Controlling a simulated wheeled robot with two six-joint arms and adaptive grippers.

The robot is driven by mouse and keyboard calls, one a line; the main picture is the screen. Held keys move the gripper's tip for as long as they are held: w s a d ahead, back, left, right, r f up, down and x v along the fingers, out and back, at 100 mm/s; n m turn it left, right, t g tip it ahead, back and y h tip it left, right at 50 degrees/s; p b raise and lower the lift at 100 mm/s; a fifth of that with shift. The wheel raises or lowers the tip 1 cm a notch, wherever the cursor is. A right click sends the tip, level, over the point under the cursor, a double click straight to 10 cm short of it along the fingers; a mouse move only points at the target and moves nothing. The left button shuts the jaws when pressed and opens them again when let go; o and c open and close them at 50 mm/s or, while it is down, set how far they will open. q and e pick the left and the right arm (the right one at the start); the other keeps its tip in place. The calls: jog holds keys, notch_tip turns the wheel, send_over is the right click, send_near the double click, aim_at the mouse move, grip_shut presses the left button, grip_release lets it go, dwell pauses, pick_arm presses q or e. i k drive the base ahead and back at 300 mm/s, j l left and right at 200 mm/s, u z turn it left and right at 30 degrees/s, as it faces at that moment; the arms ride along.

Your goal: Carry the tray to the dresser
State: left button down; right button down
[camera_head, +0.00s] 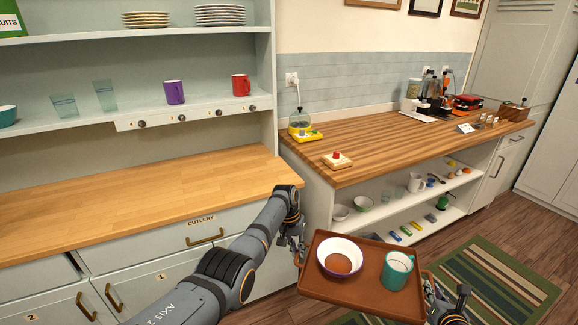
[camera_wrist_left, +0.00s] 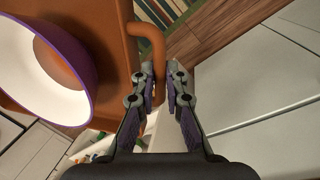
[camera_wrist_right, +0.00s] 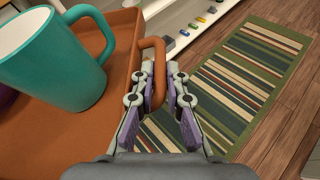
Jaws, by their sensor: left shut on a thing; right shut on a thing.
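The brown tray (camera_head: 345,294) is held in the air in front of the counters, with a white and purple bowl (camera_head: 340,256) and a teal mug (camera_head: 397,270) standing on it. My left gripper (camera_head: 297,250) is shut on the tray's left handle; the handle (camera_wrist_left: 152,45) sits between its fingers in the left wrist view. My right gripper (camera_head: 432,290) is shut on the tray's right handle (camera_wrist_right: 152,45). The bowl holds something brown or shows the brown tray colour inside; I cannot tell which. The dresser (camera_head: 130,200) with a wooden top stands at the left, its top bare.
Dresser shelves hold a purple mug (camera_head: 174,92), a red mug (camera_head: 241,85), glasses and plates. The wooden counter (camera_head: 400,135) on the right carries a yellow scale-like device (camera_head: 301,127) and a red-button block (camera_head: 337,160). A striped rug (camera_head: 490,285) lies on the floor.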

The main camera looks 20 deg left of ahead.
aim_at(113, 210)
jog(key=u, duration=1.1)
